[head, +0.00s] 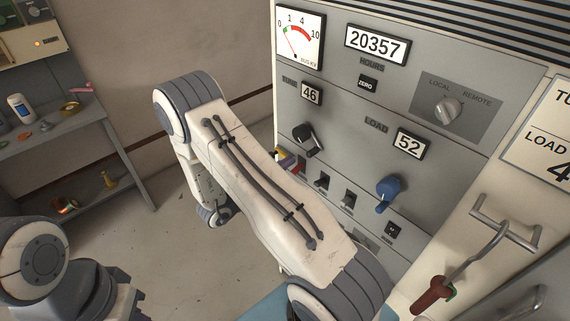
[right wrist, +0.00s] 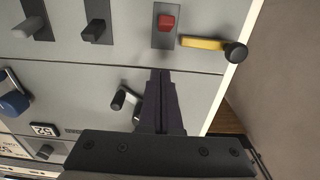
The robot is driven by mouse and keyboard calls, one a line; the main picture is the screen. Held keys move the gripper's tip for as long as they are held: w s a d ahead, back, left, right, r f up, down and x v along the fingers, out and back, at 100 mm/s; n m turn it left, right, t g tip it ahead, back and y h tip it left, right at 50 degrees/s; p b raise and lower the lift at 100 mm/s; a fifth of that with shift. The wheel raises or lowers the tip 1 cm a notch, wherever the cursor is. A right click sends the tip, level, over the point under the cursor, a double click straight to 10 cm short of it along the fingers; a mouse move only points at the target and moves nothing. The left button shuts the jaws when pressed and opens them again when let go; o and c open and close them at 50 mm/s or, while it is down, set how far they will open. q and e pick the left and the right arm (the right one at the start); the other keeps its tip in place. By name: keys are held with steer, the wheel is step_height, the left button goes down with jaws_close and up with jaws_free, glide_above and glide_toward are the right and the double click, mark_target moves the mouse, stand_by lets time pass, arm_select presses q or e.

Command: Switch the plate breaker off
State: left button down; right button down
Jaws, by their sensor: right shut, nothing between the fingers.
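The grey panel (head: 365,90) carries a row of breaker levers along its lower part. Their labels are too small to read, so I cannot tell which is the plate breaker. In the right wrist view a red lever (right wrist: 166,22), a black lever (right wrist: 95,30) and a grey lever (right wrist: 28,27) sit in dark slots. A yellow bar with a black end (right wrist: 204,43) is beside the red one. My right gripper (right wrist: 160,72) is shut and empty, its tips just below the red lever's slot, apart from the lever. In the head view my right forearm hides it. My left gripper is not visible.
A black crank (head: 308,139), a blue knob (head: 388,190) and a local/remote knob (head: 447,109) stick out of the panel. A hook with a red-brown handle (head: 432,294) hangs at right. A shelf (head: 60,130) with small items stands at left. Open floor lies between.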

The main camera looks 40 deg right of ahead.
steer(key=a+f+b, duration=0.4)
steer(key=a+f, duration=0.2)
steer(key=a, duration=0.2)
steer(key=shift+s+f, duration=0.15)
steer(key=shift+s, duration=0.1)
